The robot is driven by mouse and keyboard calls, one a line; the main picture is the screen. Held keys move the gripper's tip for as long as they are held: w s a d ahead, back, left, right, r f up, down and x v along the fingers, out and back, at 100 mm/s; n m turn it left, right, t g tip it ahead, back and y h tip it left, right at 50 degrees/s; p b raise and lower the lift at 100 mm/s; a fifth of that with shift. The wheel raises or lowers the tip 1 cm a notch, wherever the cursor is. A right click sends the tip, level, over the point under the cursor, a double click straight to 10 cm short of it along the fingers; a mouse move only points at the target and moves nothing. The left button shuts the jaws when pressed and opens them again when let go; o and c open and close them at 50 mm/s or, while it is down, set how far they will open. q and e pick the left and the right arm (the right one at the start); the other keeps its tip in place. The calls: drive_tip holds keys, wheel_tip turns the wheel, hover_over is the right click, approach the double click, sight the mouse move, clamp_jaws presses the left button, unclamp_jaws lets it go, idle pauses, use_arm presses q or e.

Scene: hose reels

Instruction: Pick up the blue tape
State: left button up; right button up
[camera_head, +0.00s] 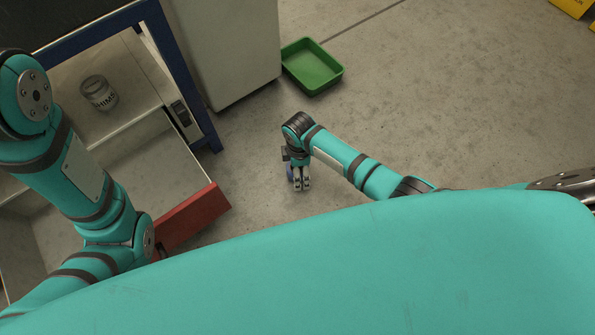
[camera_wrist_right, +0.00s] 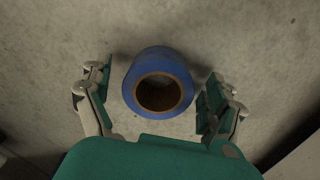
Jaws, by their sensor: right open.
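The blue tape (camera_wrist_right: 159,62) is a roll with a brown core, resting on the concrete floor in the right wrist view. My right gripper (camera_wrist_right: 154,92) is open, with one finger to each side of the roll and a gap on both sides. In the head view my right gripper (camera_head: 301,187) points down near the floor, and a bit of the blue tape (camera_head: 290,174) shows at its left edge; the rest is hidden behind it. My left arm shows at the left of the head view, but its gripper does not.
A green tray (camera_head: 313,66) lies on the floor beyond my right gripper, beside a pale cabinet (camera_head: 225,45). At left stands a blue-framed bench with an open drawer with a red front (camera_head: 194,219) and a glass jar (camera_head: 98,93).

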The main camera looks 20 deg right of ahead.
drive_tip(key=c, duration=1.3)
drive_tip(key=shift+r, duration=0.15)
